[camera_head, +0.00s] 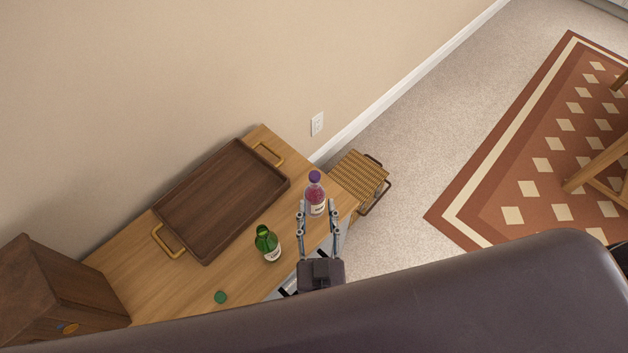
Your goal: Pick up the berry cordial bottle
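The berry cordial bottle (315,196), with a purple cap, pink-red contents and a pale label, stands on the wooden sideboard (140,273) near its right end. My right gripper (318,207) reaches in from below. Its two fingers are spread, one on each side of the bottle's lower part. I cannot tell whether either finger touches the glass. My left gripper does not show.
A dark brown tray (222,200) with brass handles lies behind. A wooden box (55,297) is at far left, a slatted stool (360,176) beyond the right end.

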